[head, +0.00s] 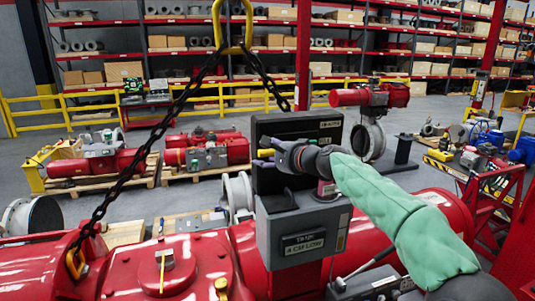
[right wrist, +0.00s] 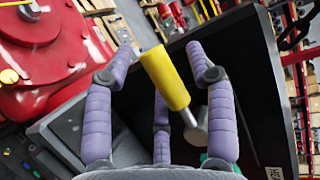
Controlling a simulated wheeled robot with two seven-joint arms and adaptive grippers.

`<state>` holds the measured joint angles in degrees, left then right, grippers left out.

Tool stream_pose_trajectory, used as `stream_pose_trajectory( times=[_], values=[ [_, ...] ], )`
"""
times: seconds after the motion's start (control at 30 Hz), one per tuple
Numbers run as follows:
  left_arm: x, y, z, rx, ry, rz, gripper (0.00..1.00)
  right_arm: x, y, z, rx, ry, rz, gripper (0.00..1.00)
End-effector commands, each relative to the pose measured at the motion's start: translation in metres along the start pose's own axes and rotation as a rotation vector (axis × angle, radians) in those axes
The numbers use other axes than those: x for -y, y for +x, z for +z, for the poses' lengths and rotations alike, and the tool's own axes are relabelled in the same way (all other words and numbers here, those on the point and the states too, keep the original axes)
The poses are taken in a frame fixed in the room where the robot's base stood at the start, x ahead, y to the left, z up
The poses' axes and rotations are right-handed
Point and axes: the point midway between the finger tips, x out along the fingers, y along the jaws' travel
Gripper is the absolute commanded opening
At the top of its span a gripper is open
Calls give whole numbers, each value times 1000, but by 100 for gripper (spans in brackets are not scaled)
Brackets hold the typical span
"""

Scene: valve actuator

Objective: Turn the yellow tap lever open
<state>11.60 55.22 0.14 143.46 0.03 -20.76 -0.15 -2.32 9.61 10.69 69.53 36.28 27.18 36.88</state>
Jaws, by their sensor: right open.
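The yellow tap lever (right wrist: 165,78) is a yellow cylinder handle on a short pale metal stem, in front of a dark panel (head: 310,128). In the head view its yellow end (head: 265,153) shows just left of my right gripper (head: 275,156). In the right wrist view, my right gripper (right wrist: 161,58) has its purple padded fingers spread. The handle lies between the left and right fingers, with visible gaps to both. The third finger is partly behind the handle, and I cannot tell whether it touches. My left gripper is not in view.
Large red actuator housings (head: 200,275) fill the foreground. A black chain (head: 140,160) hangs from a yellow hook (head: 232,48) on the left. Shelves and yellow railings stand far back.

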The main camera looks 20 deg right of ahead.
Motion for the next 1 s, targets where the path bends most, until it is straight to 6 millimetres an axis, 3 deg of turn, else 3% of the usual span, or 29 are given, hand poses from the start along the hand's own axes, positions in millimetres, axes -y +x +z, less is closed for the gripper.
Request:
stream_pose_trajectory(
  times=[0.23, 0.43, 1.0],
  values=[
    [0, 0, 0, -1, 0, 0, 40, 0, 1, 0, 0, 0, 0, 56],
    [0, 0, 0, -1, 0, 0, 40, 0, 0, 0, 0, 0, 0, 0],
    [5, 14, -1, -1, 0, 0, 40, 6, -1, 0, 32, 113, -48, 0]
  ],
)
